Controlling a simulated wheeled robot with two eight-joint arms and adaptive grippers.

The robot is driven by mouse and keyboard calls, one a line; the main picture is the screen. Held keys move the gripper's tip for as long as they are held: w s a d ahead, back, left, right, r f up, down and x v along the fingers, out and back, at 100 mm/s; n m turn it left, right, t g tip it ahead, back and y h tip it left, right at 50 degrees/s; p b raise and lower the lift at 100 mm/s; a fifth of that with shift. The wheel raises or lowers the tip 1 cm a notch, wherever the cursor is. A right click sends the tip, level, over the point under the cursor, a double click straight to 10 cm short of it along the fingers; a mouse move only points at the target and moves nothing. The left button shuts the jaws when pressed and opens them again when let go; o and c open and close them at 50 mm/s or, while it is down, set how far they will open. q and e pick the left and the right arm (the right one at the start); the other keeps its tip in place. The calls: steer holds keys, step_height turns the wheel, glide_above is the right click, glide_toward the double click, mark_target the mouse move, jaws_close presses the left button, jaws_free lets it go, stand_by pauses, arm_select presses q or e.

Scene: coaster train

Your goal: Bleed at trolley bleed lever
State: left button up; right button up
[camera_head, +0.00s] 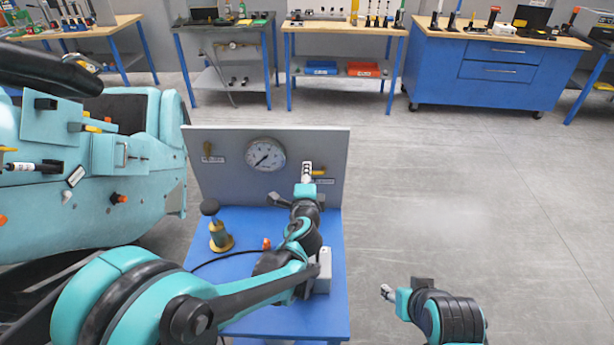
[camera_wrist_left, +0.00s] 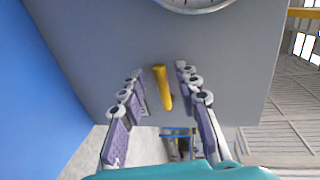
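The yellow bleed lever (camera_head: 319,173) sits on the right of the trolley's grey upright panel (camera_head: 225,185). In the left wrist view the lever (camera_wrist_left: 162,87) sticks out between my left gripper's fingers, with a gap on each side. My left gripper (camera_head: 307,172) is at the panel, beside the lever in the head view. In the left wrist view the left gripper (camera_wrist_left: 160,73) is open and holds nothing. My right gripper (camera_head: 387,292) is off to the right of the trolley, over the floor; its finger opening is too small to judge.
The panel has a round gauge (camera_head: 265,155) and another small lever (camera_head: 207,150) at left. A brass hand-pump-like part (camera_head: 219,230) stands on the blue trolley top (camera_head: 333,220). A teal machine (camera_head: 90,175) is close at left. Workbenches line the back; floor at right is clear.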

arm_select(q)
steer(key=s+r, duration=0.2)
steer(key=s, duration=0.9)
steer(key=shift+s+d+r, duration=0.15)
steer(key=shift+s+d, duration=0.1)
steer(key=shift+s, duration=0.15)
steer(key=s+a+f+n+g+y, duration=0.1)
steer(key=s+a+f+n+g, duration=0.25)
steer(key=s+a+n, duration=0.3)
steer(key=s+a+f+n+g, duration=0.3)
steer(key=s+a+n+g, duration=0.1)
steer(key=s+a+n, duration=0.3)
steer(key=s+n, duration=0.2)
steer(key=s+f+n+g+h, duration=0.1)
steer(key=s+n, duration=0.1)
steer(key=shift+s+f+h, duration=0.15)
steer(key=shift+s+h, duration=0.1)
steer(key=shift+h, duration=0.05)
stand_by(0.9)
